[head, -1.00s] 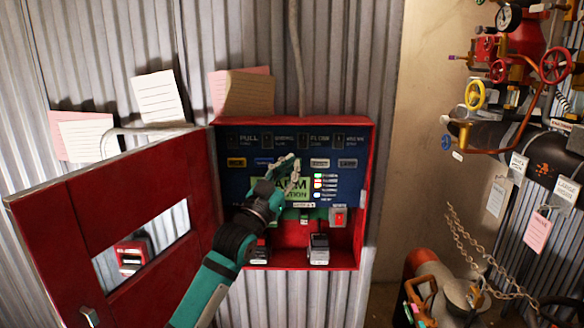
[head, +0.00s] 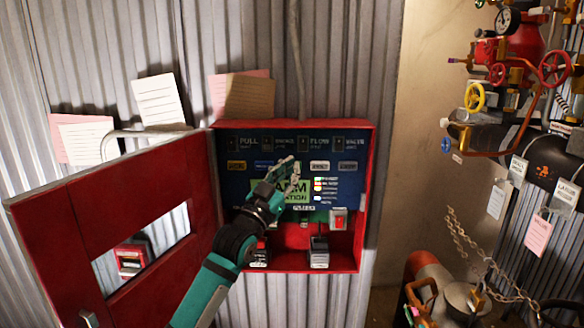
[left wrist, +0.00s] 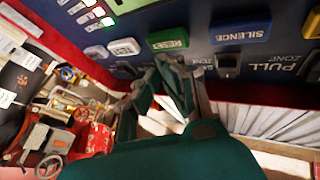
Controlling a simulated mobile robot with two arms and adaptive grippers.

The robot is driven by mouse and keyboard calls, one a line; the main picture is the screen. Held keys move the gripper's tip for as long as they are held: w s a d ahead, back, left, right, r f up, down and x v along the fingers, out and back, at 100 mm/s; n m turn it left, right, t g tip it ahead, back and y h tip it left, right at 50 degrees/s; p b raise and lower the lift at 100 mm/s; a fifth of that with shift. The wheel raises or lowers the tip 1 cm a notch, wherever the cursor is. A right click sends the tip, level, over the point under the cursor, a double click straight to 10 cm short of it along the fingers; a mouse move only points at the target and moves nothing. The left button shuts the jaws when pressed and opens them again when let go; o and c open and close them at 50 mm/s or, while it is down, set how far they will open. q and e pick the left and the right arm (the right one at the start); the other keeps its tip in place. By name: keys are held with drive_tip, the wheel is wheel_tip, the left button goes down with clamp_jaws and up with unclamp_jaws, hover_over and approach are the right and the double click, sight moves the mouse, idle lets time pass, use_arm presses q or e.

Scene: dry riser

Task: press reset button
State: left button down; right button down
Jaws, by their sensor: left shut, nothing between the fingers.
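The green RESET button (left wrist: 168,38) shows in the left wrist view on the blue panel, between the blue SILENCE button (left wrist: 242,28) and a white button (left wrist: 123,47). My left gripper (left wrist: 179,65) is shut and empty, its fingertips just below the RESET button in that view. I cannot tell whether they touch the panel. In the head view my left gripper (head: 291,170) is in front of the blue panel (head: 332,205) of the red alarm box, between a blue button (head: 263,164) and a white one (head: 319,166). It hides the RESET button there. My right gripper is not in view.
The box's red door (head: 120,225) stands open at the left. A red switch (head: 338,219) is low on the panel's right. Paper notes (head: 245,95) hang above the box. Valves and pipes (head: 510,90) and a chain (head: 480,255) are at the right.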

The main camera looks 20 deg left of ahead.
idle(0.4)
use_arm(q)
drive_tip(key=shift+w, duration=0.15)
drive_tip(key=shift+w+a, duration=0.15)
drive_tip(key=shift+w, duration=0.15)
drive_tip(key=shift+w+a, duration=0.15)
drive_tip(key=shift+w, duration=0.35)
idle(0.7)
drive_tip(key=shift+s, duration=0.15)
idle(0.3)
drive_tip(key=shift+s+d+p, duration=0.3)
drive_tip(key=shift+s+p, duration=0.05)
drive_tip(key=shift+s, duration=0.45)
